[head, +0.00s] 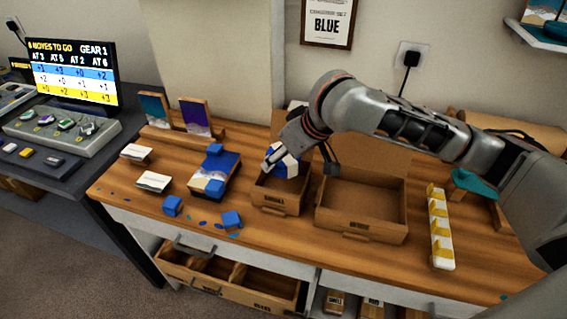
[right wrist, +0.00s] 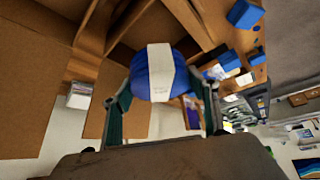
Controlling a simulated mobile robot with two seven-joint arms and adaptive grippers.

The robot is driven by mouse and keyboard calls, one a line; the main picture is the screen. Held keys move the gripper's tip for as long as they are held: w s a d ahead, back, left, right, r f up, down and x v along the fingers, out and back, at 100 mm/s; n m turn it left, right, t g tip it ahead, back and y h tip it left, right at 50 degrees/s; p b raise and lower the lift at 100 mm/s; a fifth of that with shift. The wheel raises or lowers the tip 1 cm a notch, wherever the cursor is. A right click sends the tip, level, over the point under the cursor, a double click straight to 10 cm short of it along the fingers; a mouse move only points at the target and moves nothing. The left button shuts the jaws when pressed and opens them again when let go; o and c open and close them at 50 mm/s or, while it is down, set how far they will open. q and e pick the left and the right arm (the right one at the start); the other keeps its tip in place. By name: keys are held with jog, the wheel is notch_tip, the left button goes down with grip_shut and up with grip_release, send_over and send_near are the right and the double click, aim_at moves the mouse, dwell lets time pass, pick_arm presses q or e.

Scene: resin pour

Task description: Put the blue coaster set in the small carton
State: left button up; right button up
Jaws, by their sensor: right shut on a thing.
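The blue coaster set (head: 289,165), a rounded blue stack with a white band, is in my right gripper (head: 279,158). In the right wrist view the coaster set (right wrist: 182,78) sits between the two fingers of the gripper (right wrist: 163,90). The small open carton (head: 278,208) stands on the wooden bench, with a label on its front. The coaster set shows at the carton's opening, towards its back; I cannot tell how far above the carton's floor it is. My left gripper is not in view.
A larger open carton (head: 358,222) stands right of the small one. A white rack with yellow pieces (head: 440,230) stands at the right. A drawer (head: 230,283) below is open.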

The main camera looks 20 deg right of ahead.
notch_tip(320, 180, down, 2)
jog(key=shift+f, duration=0.2)
jog(key=shift+r, duration=0.15)
jog(key=shift+f, duration=0.6)
jog(key=o, duration=1.3)
